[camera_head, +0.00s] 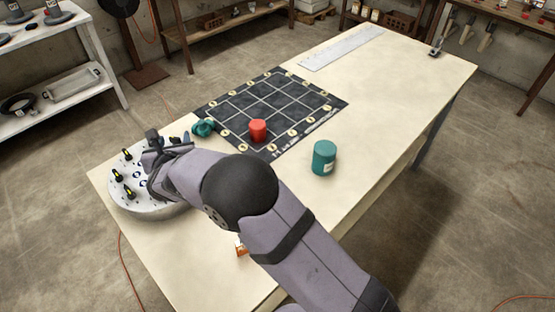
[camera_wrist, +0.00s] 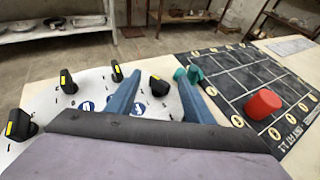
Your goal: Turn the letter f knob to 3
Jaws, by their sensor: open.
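A round, pale knob panel (camera_head: 150,205) sits at the table's left end, partly hidden by my arm. It carries several black knobs with yellow marks; I cannot make out which letter belongs to which. My gripper (camera_head: 155,152) is over the panel's far right side. In the wrist view my gripper (camera_wrist: 158,76) is open, with its two blue fingers apart. One black knob (camera_wrist: 158,86) shows between the fingers; I cannot tell whether they touch it. Other knobs (camera_wrist: 67,82) stand to the left, with blue round badges among them.
A black grid mat (camera_head: 275,105) lies beyond the panel, with a red cylinder (camera_head: 258,130) on it and a teal object (camera_head: 203,127) at its near left corner. A teal can (camera_head: 324,158) stands right of the mat. A ruler (camera_head: 340,48) lies at the far end.

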